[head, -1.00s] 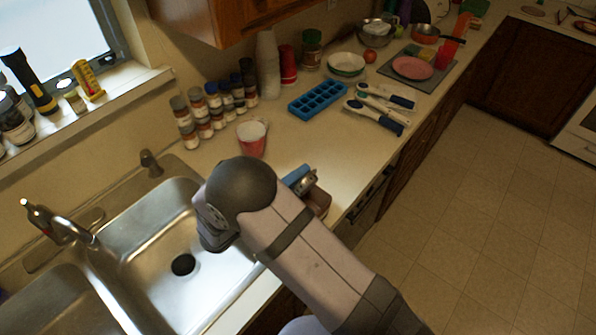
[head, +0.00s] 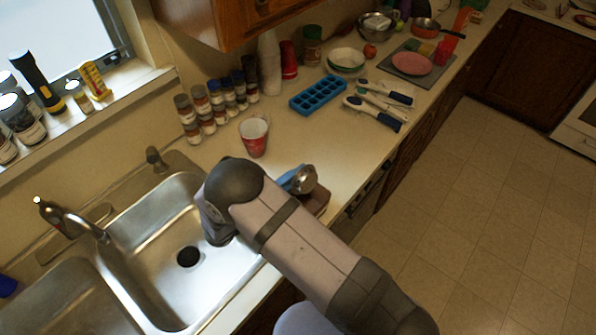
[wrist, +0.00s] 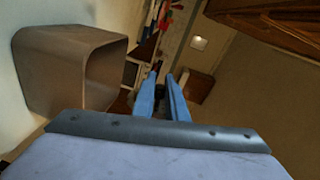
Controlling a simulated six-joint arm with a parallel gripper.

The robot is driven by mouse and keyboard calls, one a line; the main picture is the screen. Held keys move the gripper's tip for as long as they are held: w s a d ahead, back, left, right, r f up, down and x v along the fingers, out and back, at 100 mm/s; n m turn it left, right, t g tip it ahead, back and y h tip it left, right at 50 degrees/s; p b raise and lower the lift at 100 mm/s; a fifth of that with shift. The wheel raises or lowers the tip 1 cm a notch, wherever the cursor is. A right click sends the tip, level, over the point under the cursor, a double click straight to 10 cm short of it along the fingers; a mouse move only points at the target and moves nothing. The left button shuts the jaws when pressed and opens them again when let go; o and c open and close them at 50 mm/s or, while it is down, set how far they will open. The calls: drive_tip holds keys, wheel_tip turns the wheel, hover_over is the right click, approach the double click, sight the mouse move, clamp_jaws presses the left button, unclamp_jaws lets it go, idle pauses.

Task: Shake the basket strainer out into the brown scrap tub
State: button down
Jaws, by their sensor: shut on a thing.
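The basket strainer (head: 304,179) is a small round metal cup at the end of my gripper (head: 288,180) in the head view. My gripper's blue fingers are shut on it, and my arm hides part of them. The strainer is tilted, with a round face turned partly toward the head camera. The brown scrap tub (head: 321,200) stands on the counter under and just right of the strainer, partly hidden by my arm. The gripper (wrist: 162,90) also shows in the wrist view, where the strainer is hard to make out.
The steel sink (head: 150,225) lies left of my arm. A red cup (head: 254,138), spice jars (head: 212,105), a blue ice tray (head: 318,95) and utensils (head: 380,105) stand behind. Clear counter lies between the cup and tub.

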drive_tip(key=n+p, duration=0.1)
drive_tip(key=n, duration=0.2)
drive_tip(key=shift+f, duration=0.1)
drive_tip(key=shift+s+d+f+n+h+p, duration=0.1)
drive_tip(key=shift+f+n+h+p, duration=0.05)
drive_tip(key=shift+n, duration=0.45)
drive_tip(key=shift+s+d+f+n+h+p, duration=0.1)
drive_tip(key=shift+f+n+h+p, duration=0.05)
drive_tip(key=shift+n, duration=0.45)
drive_tip(key=shift+w+a, duration=0.1)
